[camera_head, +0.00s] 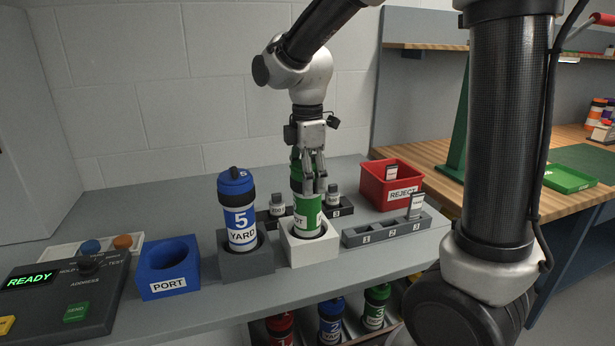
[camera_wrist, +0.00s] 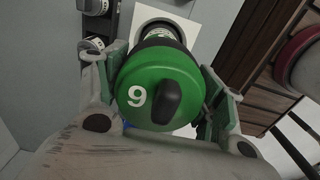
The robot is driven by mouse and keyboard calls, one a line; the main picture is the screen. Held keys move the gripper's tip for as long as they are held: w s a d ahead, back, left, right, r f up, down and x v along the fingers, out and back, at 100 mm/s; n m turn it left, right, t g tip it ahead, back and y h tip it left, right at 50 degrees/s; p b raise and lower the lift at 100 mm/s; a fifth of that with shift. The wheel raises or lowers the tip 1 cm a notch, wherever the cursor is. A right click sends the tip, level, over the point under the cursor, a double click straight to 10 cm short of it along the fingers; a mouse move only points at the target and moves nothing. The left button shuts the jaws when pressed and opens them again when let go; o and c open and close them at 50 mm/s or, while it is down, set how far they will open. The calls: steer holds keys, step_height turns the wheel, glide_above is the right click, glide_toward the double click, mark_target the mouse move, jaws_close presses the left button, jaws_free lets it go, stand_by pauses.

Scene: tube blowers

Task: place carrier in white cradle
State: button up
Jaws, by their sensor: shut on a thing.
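The green carrier (camera_head: 306,215), with a white label band, stands upright in the white cradle (camera_head: 310,250), its lower end inside the opening as far as I can see. My gripper (camera_head: 314,186) is shut on the carrier near its top, coming from above. In the wrist view the carrier's green cap (camera_wrist: 160,88) shows the number 9 and a dark knob, with a gripper finger on each side. The white cradle (camera_wrist: 203,38) shows behind and below it. How deep the carrier sits is hard to tell.
A blue carrier marked 5 (camera_head: 238,215) stands in a grey cradle (camera_head: 246,264) just left. The empty blue PORT cradle (camera_head: 168,286) and a READY control panel (camera_head: 65,295) are further left. A grey slotted rack (camera_head: 385,233) and red REJECT bin (camera_head: 381,191) stand right.

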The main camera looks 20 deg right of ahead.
steer(key=o, duration=1.5)
steer(key=shift+o, duration=0.2)
step_height(320, 180, up, 12)
steer(key=shift+f, duration=0.1)
steer(key=shift+s+d+r, duration=0.1)
steer(key=shift+r, duration=0.15)
steer(key=s+d+f+m+t, duration=0.2)
steer(key=s+d+f+m, duration=0.1)
steer(key=s+d+m, duration=0.4)
steer(key=s+d+f+m+t, duration=0.2)
steer(key=s+d+m, duration=0.5)
steer(key=s+m, duration=0.4)
steer(key=shift+s+d+f, duration=0.35)
steer(key=shift+s+f, duration=0.05)
steer(key=shift+f, duration=0.15)
